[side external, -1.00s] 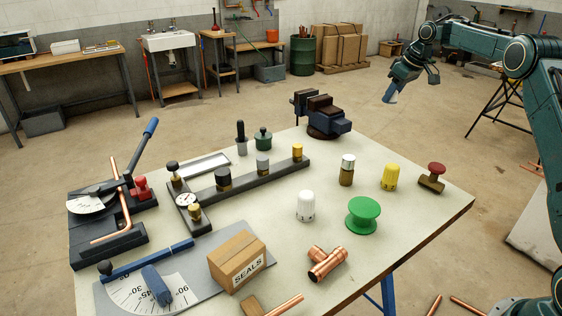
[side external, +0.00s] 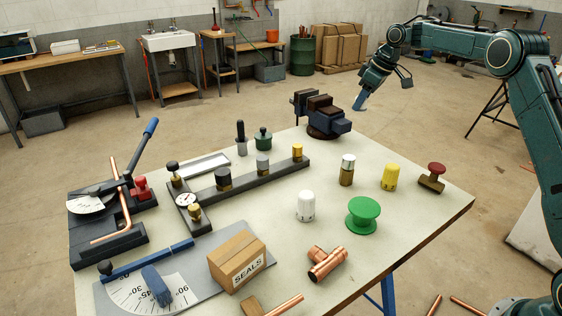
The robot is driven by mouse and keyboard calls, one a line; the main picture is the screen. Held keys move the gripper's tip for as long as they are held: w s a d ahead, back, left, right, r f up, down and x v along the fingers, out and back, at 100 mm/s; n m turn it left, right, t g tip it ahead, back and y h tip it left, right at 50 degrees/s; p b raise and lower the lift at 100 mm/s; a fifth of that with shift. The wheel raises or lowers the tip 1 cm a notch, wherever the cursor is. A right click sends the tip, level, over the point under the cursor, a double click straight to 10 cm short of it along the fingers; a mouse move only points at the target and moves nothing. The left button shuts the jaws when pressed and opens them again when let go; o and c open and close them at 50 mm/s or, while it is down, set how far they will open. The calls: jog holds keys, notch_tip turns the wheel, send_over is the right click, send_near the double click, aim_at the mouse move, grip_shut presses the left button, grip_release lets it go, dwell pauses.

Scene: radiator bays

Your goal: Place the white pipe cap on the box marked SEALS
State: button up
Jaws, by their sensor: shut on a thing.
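The white pipe cap (side external: 306,206), a ribbed upright cylinder, stands on the table near its middle. The cardboard box marked SEALS (side external: 238,262) stands at the front left of the table, its top flat and bare. My gripper (side external: 361,102) is in the air beyond the table's back edge, to the right of the vise and well away from the cap and the box. It is shut on a small light blue thing at its tip, too small to identify.
A green spool (side external: 363,214) stands just right of the cap, with a yellow cap (side external: 390,177) behind it. Copper fittings (side external: 327,263) lie right of the box. The vise (side external: 322,115) is at the back edge. A dark rail with fittings (side external: 240,178) crosses the table.

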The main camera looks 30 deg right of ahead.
jog(key=a+n+g+y, duration=0.1)
jog(key=a+n, duration=0.3)
jog(key=a, duration=1)
jog(key=n+g+y, duration=0.2)
jog(key=n+g, duration=0.2)
jog(key=n, duration=0.8)
send_over(231, 254)
jog(key=d, duration=0.1)
notch_tip(231, 254, down, 3)
jog(key=shift+h, duration=0.3)
jog(key=shift+w+d+f, duration=0.1)
jog(key=shift+d+f, duration=0.05)
jog(key=shift+f, duration=1.95)
jog(key=shift+w+d+f, duration=0.1)
jog(key=shift+f, duration=2)
jog(key=shift+f, duration=0.15)
jog(key=o, duration=0.9)
jog(key=shift+o, duration=0.2)
jog(key=shift+r, duration=0.2)
